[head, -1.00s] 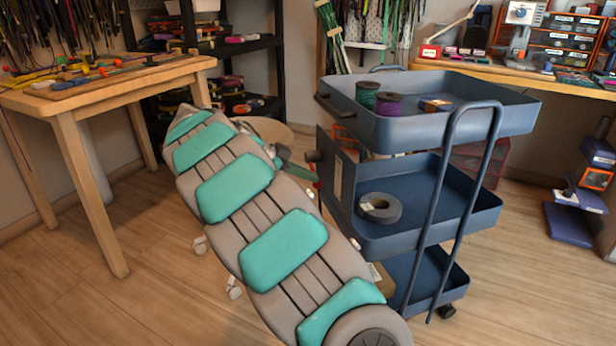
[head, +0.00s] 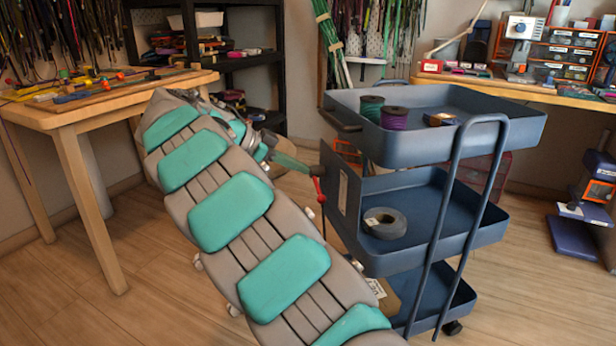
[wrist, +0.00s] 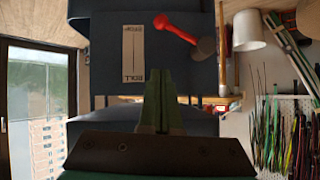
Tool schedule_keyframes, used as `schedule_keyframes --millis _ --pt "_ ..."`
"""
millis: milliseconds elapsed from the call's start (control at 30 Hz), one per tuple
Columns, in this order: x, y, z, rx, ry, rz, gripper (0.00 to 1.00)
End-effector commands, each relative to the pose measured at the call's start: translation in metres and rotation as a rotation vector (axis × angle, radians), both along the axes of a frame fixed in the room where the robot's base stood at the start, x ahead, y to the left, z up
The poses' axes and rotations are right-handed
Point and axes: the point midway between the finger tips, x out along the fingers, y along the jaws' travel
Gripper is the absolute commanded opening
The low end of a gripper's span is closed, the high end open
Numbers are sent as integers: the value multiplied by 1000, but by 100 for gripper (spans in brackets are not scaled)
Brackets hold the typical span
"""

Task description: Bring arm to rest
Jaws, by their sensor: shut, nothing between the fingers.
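My arm (head: 230,210), grey with teal pads, stretches from the bottom of the head view up and left, then bends back right at its far end. My gripper (head: 306,170) is beside the left end panel of the blue cart (head: 420,150). In the wrist view the green fingers of my gripper (wrist: 163,80) are together with nothing between them. They point at the cart's dark panel, which bears a white label (wrist: 133,56). I cannot tell whether the fingertips touch the panel.
A red-handled tool (wrist: 178,28) hangs by the panel. The cart holds a green spool (head: 371,108), a purple spool (head: 394,118) and a grey roll (head: 385,223). A wooden table (head: 100,105) stands left. Floor is clear between table and arm.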

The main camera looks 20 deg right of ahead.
Motion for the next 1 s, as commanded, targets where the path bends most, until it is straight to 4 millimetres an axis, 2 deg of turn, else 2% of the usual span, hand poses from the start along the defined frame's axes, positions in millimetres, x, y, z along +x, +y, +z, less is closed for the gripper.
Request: schedule_keyframes --millis 233,533,767,867,1000 --pt "4 34 24 1 -6 6 0" --pt "5 52 36 0 -2 3 0" --pt "-1 50 40 6 20 8 0" --pt "-16 40 48 25 84 28 0" --pt "-52 20 60 93 229 95 0"
